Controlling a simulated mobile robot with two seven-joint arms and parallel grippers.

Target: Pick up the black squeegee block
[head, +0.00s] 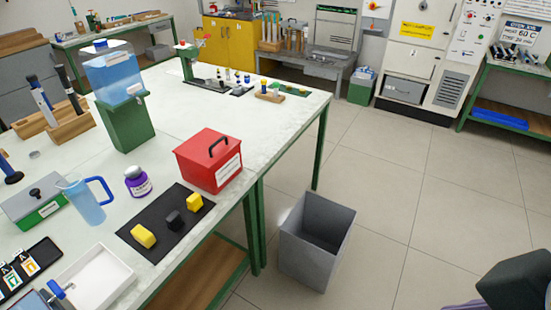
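The black squeegee block (173,220) lies on a dark mat (150,229) near the front edge of the white-topped table. It sits between two yellow blocks, one (143,236) at its lower left and one (194,202) at its upper right. It is dark on dark, so its outline is faint. No gripper fingers show in the head view. A dark rounded part with a purple piece at the lower right corner looks like part of my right arm. Nothing touches the black block.
A red lidded box (209,161) stands behind the mat on the right. A purple-labelled jar (138,181) and a blue pitcher (88,200) stand to the left. A white tray (92,282) lies in front. A grey bin (317,242) stands on the floor beside the table; floor further right is clear.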

